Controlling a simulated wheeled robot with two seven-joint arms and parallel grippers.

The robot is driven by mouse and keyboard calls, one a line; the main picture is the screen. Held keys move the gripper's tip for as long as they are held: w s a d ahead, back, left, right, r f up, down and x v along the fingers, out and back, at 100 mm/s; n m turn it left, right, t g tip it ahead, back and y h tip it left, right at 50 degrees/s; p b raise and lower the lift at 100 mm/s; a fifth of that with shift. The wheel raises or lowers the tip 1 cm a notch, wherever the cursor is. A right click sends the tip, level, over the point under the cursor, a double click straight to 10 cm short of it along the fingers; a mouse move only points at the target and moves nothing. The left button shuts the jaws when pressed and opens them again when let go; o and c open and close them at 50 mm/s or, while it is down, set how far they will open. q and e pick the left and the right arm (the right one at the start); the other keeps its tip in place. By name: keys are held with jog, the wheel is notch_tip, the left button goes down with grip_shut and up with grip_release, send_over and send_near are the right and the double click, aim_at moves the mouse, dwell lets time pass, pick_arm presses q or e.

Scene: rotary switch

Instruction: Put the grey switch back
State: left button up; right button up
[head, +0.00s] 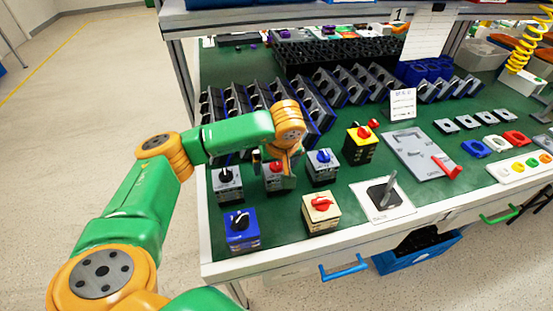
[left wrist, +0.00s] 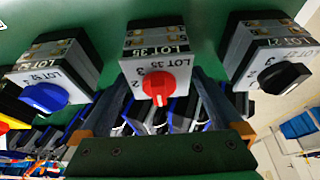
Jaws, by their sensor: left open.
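Three grey switch boxes stand in a row on the green bench. One has a black knob (head: 227,174), one a red knob (head: 277,168) and one a blue knob (head: 324,156). The task's words do not single out one of them. My left gripper (head: 275,160) is open and empty at the middle box and partly hides it. In the left wrist view the red knob (left wrist: 153,84) on the LOT 35 face is ahead, between the fingers' lines and apart from them (left wrist: 162,128). The black knob (left wrist: 284,78) and blue knob (left wrist: 44,97) flank it. My right gripper is out of view.
In front stand a blue box (head: 242,236) with a black knob and a beige box (head: 321,212) with a red knob. A yellow box (head: 360,148) and a lever plate (head: 372,212) are to the right. Racks of dark units (head: 350,88) fill the back.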

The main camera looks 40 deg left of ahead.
aim_at(278, 164)
pick_arm(q)
jog(key=v, duration=0.6)
jog(key=shift+d+r, duration=0.1)
jog(key=p+v, duration=0.1)
jog(key=v, duration=0.4)
jog(key=shift+s+r, duration=0.2)
jog(key=shift+f, duration=0.1)
